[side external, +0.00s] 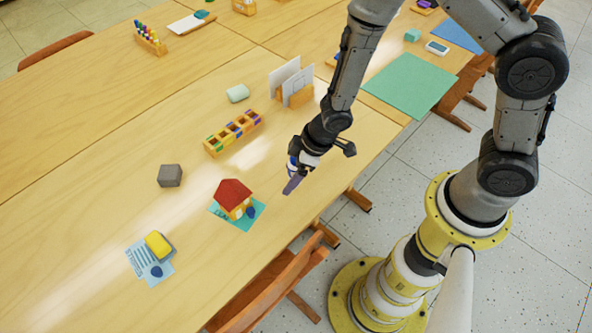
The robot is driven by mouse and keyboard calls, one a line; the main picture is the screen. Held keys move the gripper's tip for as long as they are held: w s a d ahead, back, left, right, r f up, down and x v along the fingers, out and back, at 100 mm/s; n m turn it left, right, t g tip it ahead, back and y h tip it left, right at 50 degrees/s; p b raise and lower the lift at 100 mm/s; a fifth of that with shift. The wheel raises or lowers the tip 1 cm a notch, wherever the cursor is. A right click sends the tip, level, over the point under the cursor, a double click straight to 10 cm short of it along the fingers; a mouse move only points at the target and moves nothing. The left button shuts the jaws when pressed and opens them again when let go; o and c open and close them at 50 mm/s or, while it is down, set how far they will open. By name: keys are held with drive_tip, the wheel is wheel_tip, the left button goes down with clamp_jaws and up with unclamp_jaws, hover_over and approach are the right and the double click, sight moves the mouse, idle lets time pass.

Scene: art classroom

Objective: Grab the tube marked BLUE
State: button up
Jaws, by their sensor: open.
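My gripper (292,184) hangs low over the table's near edge, right of the red-roofed toy house. A slim purple-blue piece shows at its tip; I cannot tell whether this is a finger or a separate thing. The gap between the jaws is too small to make out. A wooden tray (207,147) with several coloured compartments stands to the left of my gripper, apart from it. Its contents are too small to tell, and no marking BLUE can be read on anything in view.
The toy house (233,193) stands on a teal card. A grey block (170,176), a yellow block (158,245) by a printed sheet, a pale eraser-like block (237,93) and a card holder (301,98) stand around. A green mat (411,84) lies right. Bare wood lies between.

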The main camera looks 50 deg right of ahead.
sight(292, 164)
clamp_jaws()
drive_tip(key=shift+r, duration=0.15)
idle(0.4)
drive_tip(key=shift+r, duration=0.55)
wheel_tip(292, 164, up, 2)
drive_tip(key=shift+s+d+r, duration=0.1)
drive_tip(key=shift+s+r, duration=0.05)
drive_tip(key=shift+r, duration=0.05)
drive_tip(key=s+d+r, duration=0.5)
drive_tip(key=s+r, duration=0.4)
drive_tip(key=s, duration=0.3)
drive_tip(key=shift+s, duration=0.3)
